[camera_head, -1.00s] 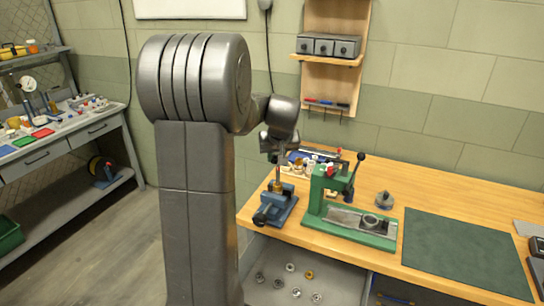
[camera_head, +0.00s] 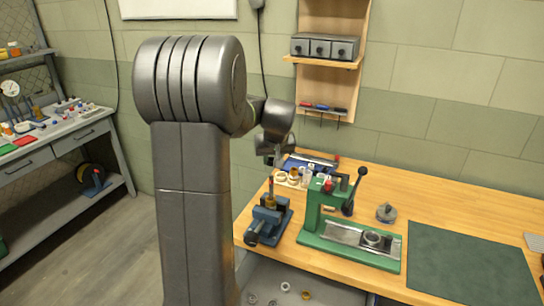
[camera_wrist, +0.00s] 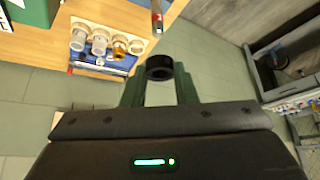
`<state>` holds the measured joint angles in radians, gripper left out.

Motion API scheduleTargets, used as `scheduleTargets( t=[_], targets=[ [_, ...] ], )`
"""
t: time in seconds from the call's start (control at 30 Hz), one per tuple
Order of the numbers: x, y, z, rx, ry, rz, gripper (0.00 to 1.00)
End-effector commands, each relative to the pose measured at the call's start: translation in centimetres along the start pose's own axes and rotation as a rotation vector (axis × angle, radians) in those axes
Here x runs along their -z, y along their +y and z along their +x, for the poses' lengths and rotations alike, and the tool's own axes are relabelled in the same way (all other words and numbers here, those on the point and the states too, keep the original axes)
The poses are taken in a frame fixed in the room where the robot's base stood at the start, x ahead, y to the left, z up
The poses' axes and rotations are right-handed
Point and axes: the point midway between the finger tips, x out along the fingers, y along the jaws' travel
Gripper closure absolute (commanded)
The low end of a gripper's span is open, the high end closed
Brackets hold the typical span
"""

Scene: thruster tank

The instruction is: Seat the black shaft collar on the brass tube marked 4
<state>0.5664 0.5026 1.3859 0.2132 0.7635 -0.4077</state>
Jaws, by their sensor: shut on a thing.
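The black shaft collar (camera_wrist: 159,68) is a short ring held between the fingertips of my gripper (camera_wrist: 160,80) in the wrist view. A slim upright tube (camera_head: 270,190) stands in the blue vise (camera_head: 266,224) at the bench's front left corner. A slim post with a red mark near its end (camera_wrist: 157,14), beyond the collar in the wrist view, looks like this tube. The collar is apart from it. No number is legible. In the head view my gripper (camera_head: 273,156) is partly hidden by my arm, above and behind the vise; the collar cannot be made out there.
A green press (camera_head: 350,243) with a black lever stands right of the vise. A blue tray (camera_head: 310,163) and several rings lie behind it. An open drawer (camera_head: 262,275) with small parts is below the front edge. A dark green mat (camera_head: 470,262) lies bare at right.

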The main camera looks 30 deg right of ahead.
Motion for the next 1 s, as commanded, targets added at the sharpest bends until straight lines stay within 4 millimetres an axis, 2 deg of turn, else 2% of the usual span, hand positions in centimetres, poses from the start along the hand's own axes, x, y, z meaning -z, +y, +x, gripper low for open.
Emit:
scheduleTargets(
  t=[0.7, 1.0],
  targets=[
    [-2.7, 0.0, 4.7, 0.0, 0.0, 0.0, 0.96],
    [-3.2, 0.0, 5.5, 0.0, 0.001, 0.0, 0.96]
  ],
)
